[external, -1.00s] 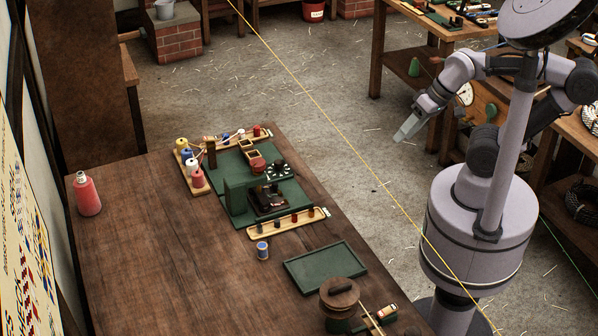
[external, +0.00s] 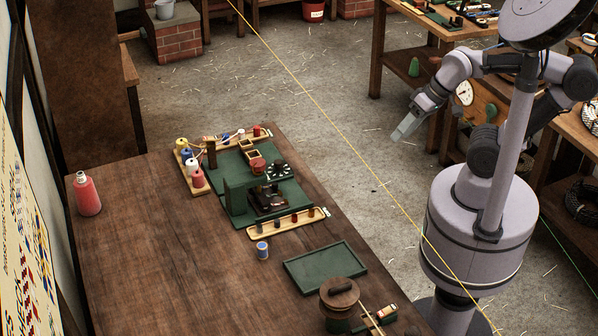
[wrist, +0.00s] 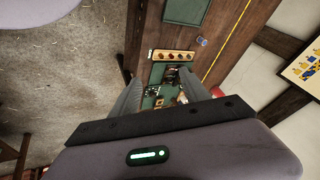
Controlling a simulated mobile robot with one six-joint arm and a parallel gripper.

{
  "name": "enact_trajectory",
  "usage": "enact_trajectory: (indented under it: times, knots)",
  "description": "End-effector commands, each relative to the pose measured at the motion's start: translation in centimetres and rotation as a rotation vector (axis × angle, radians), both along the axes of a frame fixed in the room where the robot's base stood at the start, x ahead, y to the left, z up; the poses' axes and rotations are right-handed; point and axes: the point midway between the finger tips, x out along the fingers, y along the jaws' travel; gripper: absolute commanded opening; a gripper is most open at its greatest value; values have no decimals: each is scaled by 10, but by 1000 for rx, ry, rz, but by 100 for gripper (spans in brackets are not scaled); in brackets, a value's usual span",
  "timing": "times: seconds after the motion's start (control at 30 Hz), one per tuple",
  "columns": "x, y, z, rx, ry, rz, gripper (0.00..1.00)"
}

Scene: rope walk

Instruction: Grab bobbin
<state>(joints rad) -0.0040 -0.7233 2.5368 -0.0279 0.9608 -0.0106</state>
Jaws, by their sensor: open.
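A bobbin (external: 262,250) wound with blue stands upright and alone on the brown wooden table (external: 160,265), in front of the light wooden strip. It also shows in the wrist view (wrist: 202,41), beyond the fingers and to the right. Several more bobbins (external: 197,178) in white, red, blue and yellow stand on a rack at the table's far side. My gripper (external: 402,132) is over the floor to the right of the table, well apart from the blue bobbin. In the wrist view its two fingers (wrist: 160,88) are spread, with nothing held between them.
A light strip with several small pegs (external: 288,222) lies beside a green board carrying a dark device (external: 268,200). An empty green tray (external: 325,268) and a round wooden-topped piece (external: 340,292) are nearer. A red bottle (external: 87,195) stands left. A yellow rope (external: 330,117) crosses the scene.

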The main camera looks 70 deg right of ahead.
Motion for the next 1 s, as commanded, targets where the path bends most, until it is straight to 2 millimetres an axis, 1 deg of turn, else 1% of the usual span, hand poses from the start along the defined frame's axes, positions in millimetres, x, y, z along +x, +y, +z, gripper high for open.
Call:
enact_trajectory:
  times: [0.07, 0.13, 0.17, 0.2, 0.27, 0.3, 0.37, 0.4, 0.5, 0.6, 0.67, 0.9, 1.0]
  knots:
    - [31, 10, 5, -35, 14, 86, 54]
    - [78, 30, 4, -89, 22, 215, 54]
    - [102, 43, 0, -115, 23, 280, 54]
    - [133, 62, -9, -151, 23, 368, 54]
    - [175, 95, -30, -201, 19, 494, 54]
    - [199, 118, -48, -231, 16, 573, 54]
    - [226, 150, -77, -271, 8, 678, 54]
    - [240, 169, -96, -293, 3, 738, 54]
    - [259, 203, -132, -330, -7, 840, 54]
    - [267, 217, -151, -346, -13, 883, 54]
    - [270, 221, -164, -348, -12, 889, 54]
    - [292, 235, -232, -348, -11, 886, 54]
    - [299, 240, -252, -347, -12, 884, 54]
